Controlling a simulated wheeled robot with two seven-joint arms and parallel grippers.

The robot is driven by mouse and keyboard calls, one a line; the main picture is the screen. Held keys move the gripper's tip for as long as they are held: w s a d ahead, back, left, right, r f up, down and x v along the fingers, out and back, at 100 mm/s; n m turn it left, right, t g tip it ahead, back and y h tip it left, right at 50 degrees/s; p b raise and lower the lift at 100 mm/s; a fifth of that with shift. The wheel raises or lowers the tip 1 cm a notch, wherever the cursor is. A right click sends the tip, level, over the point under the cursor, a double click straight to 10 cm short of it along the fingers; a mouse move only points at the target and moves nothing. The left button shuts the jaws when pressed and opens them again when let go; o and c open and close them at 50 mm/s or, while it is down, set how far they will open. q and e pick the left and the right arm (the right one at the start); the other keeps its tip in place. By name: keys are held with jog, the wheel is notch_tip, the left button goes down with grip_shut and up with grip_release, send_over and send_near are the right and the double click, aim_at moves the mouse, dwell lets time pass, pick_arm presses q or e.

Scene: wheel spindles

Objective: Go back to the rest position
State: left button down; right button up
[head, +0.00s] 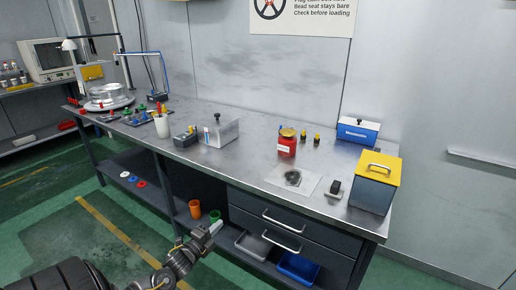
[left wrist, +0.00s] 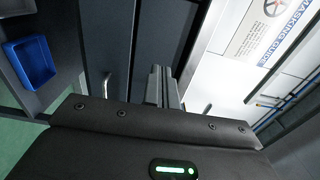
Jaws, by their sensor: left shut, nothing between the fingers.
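My left gripper (head: 214,228) is low in front of the workbench, with my arm coming in from the bottom left. It is shut and empty, apart from everything on the bench. In the left wrist view its two fingers (left wrist: 163,86) point up close together, with drawer fronts behind them. My right gripper is not in view.
The metal workbench (head: 240,165) carries a red jar (head: 287,145), a yellow-lidded box (head: 375,182), a blue-and-white box (head: 358,131), a grey box (head: 220,132) and a white cup (head: 162,125). Below are drawers, an orange cup (head: 195,208) and a blue bin (head: 298,268). Floor at left is clear.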

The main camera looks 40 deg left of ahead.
pick_arm(q)
jog(key=s+a+f+n+g+y, duration=0.1)
jog(key=s+f+n+g, duration=0.35)
jog(key=f, duration=0.65)
jog(key=s+a+f+n+g+y, duration=0.1)
jog(key=s+f+n+g, duration=0.4)
jog(key=f, duration=0.6)
jog(key=s+d+f+n+g, duration=0.15)
jog(key=s+d+f, duration=0.25)
jog(key=s+f, duration=0.65)
jog(key=s+d+f+n+g+h, duration=0.1)
jog(key=s+d+f+g, duration=0.2)
jog(key=s+d+f, duration=0.3)
jog(key=s+d+f+n+g+h, duration=0.2)
jog(key=s+d+f, duration=0.3)
jog(key=s+d, duration=1.1)
jog(key=shift+s+d+f+n+g+h, duration=0.2)
jog(key=shift+s+f+n+g+h, duration=0.15)
jog(key=shift+s+g, duration=0.15)
